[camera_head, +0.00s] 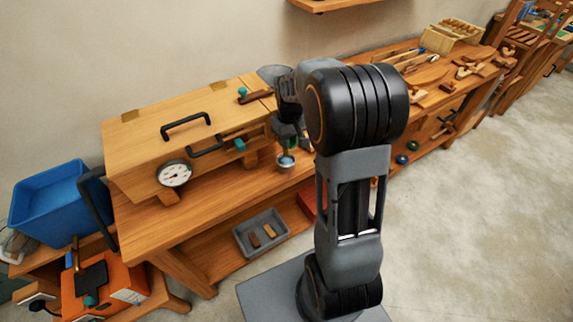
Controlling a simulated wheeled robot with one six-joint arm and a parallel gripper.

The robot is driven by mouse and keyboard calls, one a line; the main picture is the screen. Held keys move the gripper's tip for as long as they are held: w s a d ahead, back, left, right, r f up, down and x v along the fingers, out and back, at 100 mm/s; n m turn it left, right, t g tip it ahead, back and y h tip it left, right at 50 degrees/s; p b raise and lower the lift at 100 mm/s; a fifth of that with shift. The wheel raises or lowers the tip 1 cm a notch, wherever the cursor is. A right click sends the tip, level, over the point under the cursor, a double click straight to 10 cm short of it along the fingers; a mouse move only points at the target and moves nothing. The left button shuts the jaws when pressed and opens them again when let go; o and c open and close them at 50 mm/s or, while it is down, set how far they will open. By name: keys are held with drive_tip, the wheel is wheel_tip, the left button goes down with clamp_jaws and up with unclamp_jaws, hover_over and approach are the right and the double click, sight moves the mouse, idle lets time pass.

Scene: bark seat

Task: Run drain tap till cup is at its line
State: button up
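A wooden steam box (165,125) with black handles and a round dial gauge (173,174) stands on the bench. A small metal cup (285,164) with blue showing at its mouth is at the bench's front edge, below my gripper. The cup's line and fill level are too small to make out. My gripper (289,141) is at the box's right end, just above the cup, by a small teal-green part (292,145) that may be the drain tap. My arm hides much of this spot. I cannot tell whether the fingers are open or touch anything.
Another teal knob (240,145) is on the box front, and one (242,92) is on its top. A blue bin (50,202) stands left. A grey tray (261,234) lies on the lower shelf. Tools crowd the bench's right side. The floor at right is clear.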

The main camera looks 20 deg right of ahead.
drive_tip(key=shift+c, duration=1.3)
drive_tip(key=shift+w+d+n, duration=0.15)
drive_tip(key=shift+d+n, duration=0.25)
drive_tip(key=shift+n, duration=0.65)
drive_tip(key=shift+w+d+n, duration=0.1)
drive_tip(key=shift+d+n, duration=0.25)
drive_tip(key=shift+n, duration=0.7)
idle(3.2)
drive_tip(key=shift+o, duration=0.2)
drive_tip(key=m, duration=0.1)
drive_tip(key=a+m, duration=0.1)
drive_tip(key=m, duration=0.2)
drive_tip(key=shift+s+a+m, duration=0.2)
drive_tip(key=shift+a+m, duration=0.15)
drive_tip(key=shift+m, duration=0.05)
drive_tip(key=o, duration=0.7)
drive_tip(key=shift+a, duration=0.1)
drive_tip(key=shift+o, duration=0.3)
drive_tip(key=shift+r, duration=0.1)
